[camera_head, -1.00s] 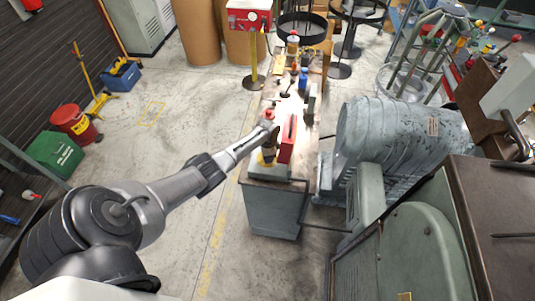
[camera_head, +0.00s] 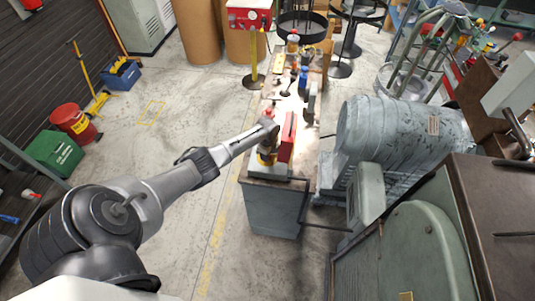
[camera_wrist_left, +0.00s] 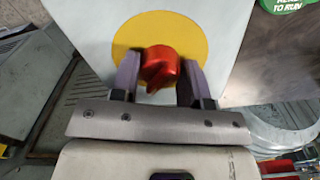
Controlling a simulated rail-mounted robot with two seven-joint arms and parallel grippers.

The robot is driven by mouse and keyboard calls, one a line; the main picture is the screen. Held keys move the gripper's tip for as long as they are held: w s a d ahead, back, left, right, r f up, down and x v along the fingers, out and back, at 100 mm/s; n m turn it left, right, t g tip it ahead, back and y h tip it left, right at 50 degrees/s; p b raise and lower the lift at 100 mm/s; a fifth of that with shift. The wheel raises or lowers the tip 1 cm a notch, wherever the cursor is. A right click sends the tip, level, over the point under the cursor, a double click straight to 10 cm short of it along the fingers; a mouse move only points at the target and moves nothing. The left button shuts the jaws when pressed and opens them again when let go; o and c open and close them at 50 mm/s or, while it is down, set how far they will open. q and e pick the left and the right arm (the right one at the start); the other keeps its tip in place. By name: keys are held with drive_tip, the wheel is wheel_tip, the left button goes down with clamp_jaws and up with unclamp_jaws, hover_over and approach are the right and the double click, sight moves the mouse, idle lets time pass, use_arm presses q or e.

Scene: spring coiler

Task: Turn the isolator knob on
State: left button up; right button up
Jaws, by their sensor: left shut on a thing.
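The isolator knob (camera_wrist_left: 161,66) is red and sits on a round yellow plate (camera_wrist_left: 193,33) on the face of a light grey box (camera_wrist_left: 80,22) in the left wrist view. Its narrow end points down and slightly left there. My left gripper (camera_wrist_left: 159,72) is shut on the knob, one finger on each side. In the head view my left gripper (camera_head: 267,140) is at the near end of the workbench (camera_head: 258,184), beside an upright red part. The knob cannot be made out in that view. My right gripper is not in view.
A large grey ribbed machine (camera_head: 400,135) stands right of the bench, with a green-grey housing (camera_head: 425,250) nearer. Several small items stand along the bench. A green round sign (camera_wrist_left: 288,4) shows at the wrist view's top right. The floor left of the bench is mostly clear.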

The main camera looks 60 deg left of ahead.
use_arm(q)
drive_tip(key=shift+m, duration=0.3)
idle(0.4)
drive_tip(key=o, duration=0.9)
drive_tip(key=shift+r+p, duration=0.9)
drive_tip(key=shift+r, duration=6)
